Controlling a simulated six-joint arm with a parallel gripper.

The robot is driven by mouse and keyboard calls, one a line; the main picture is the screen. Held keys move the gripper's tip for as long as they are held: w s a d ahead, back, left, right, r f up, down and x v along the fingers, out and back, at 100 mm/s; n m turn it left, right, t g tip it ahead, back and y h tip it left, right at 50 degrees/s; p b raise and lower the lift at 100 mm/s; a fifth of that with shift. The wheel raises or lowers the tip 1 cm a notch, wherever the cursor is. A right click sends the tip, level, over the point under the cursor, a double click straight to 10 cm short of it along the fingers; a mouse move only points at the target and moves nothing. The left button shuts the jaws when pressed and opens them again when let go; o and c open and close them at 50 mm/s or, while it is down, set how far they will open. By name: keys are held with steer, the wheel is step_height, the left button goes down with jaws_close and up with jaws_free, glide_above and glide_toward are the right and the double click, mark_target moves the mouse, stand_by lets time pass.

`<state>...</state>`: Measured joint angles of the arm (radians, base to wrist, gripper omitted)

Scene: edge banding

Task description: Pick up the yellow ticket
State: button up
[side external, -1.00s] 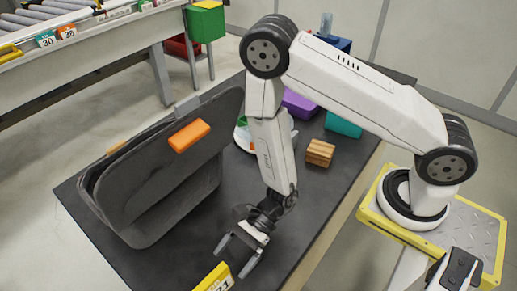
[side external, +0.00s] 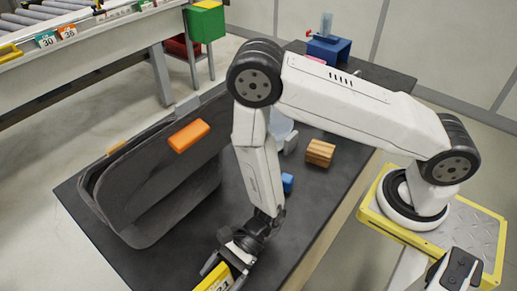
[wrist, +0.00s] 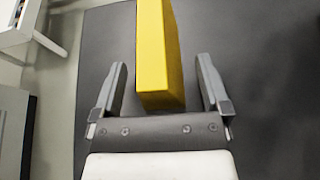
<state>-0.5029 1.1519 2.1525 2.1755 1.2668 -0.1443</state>
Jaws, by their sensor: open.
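The yellow ticket (side external: 213,280) is a thick yellow block with dark digits on one face. It stands on the dark table at the bottom edge of the side view, which cuts part of it off. In the wrist view the ticket (wrist: 160,50) shows a plain yellow side and reaches between the fingers. My gripper (side external: 224,272) is open and points down at the ticket, one finger on each side.
A dark open bag (side external: 150,190) with an orange tag (side external: 188,136) stands left of my gripper. A blue box (side external: 328,48) is at the far end. The table's right side is mostly clear.

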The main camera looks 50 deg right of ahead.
steer(key=shift+c, duration=0.3)
jaws_close()
steer(key=shift+r, duration=0.15)
steer(key=shift+r, duration=4.85)
